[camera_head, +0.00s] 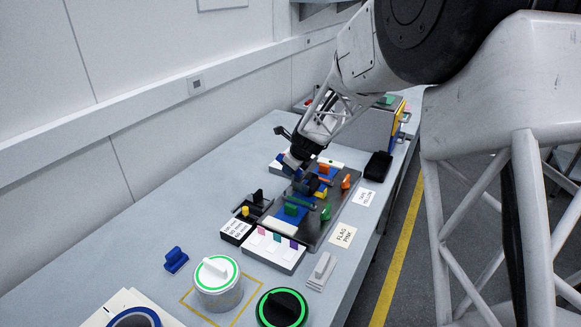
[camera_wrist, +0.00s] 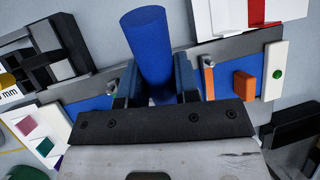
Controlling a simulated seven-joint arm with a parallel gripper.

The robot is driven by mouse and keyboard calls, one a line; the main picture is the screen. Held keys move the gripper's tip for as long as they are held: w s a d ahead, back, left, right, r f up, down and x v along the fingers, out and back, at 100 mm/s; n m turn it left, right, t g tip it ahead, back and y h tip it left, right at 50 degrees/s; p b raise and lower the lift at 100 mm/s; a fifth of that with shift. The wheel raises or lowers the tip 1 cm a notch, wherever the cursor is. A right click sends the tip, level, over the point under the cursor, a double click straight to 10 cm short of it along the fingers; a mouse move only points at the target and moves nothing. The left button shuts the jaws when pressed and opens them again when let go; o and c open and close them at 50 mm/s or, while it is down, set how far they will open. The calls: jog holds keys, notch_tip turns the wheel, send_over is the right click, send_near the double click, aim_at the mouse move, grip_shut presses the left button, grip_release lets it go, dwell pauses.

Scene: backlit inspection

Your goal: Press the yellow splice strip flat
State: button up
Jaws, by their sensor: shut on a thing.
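My gripper (camera_head: 297,163) is low over the dark tray (camera_head: 325,228) in the head view. In the wrist view its fingers (camera_wrist: 156,70) are closed on the sides of an upright-looking blue cylinder (camera_wrist: 150,40). A small yellow piece (camera_head: 321,193) lies on the tray just right of and below the gripper; it may be the splice strip, but it is too small to tell whether it is flat. I cannot tell whether the cylinder touches anything beneath it.
Orange (camera_head: 346,181) and green (camera_head: 325,213) upright pieces stand close by on the tray. A black box (camera_head: 378,166) is at right.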

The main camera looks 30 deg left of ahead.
jog(key=shift+d+f, duration=0.1)
jog(key=shift+d, duration=1.1)
dwell(1.0)
dwell(0.4)
jog(key=shift+a+r, duration=0.35)
jog(key=shift+r, duration=1)
jog(key=shift+a+r, duration=0.3)
jog(key=shift+r, duration=1.1)
jog(key=shift+a+r, duration=0.35)
jog(key=shift+r, duration=1)
